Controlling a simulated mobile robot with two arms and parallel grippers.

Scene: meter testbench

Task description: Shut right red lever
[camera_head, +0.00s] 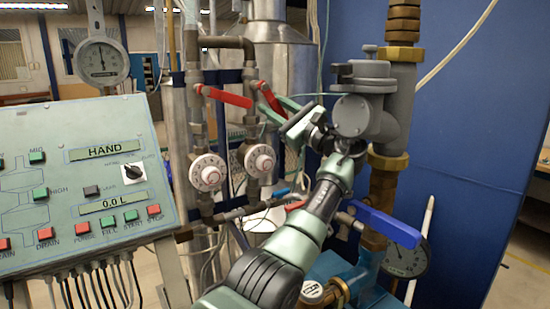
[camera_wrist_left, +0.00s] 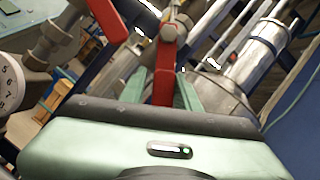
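The right red lever (camera_head: 269,98) slopes down to the right from its valve on the right-hand pipe. My left gripper (camera_head: 283,108) is at the lever's lower end, with a green finger on each side of it. In the left wrist view, the lever (camera_wrist_left: 164,75) runs between the two fingers of the gripper (camera_wrist_left: 163,88). The gap around it is too small to tell whether they grip it. The left red lever (camera_head: 226,96) lies to the left, tilted slightly down to the right. My right gripper is not in view.
Two white round dials (camera_head: 208,172) sit on the pipes below the levers. A control panel (camera_head: 75,215) stands at left, below a pressure gauge (camera_head: 102,62). A blue-handled valve (camera_head: 385,225) and grey meter (camera_head: 365,108) are right of my arm. A metal cylinder (camera_head: 285,70) stands behind.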

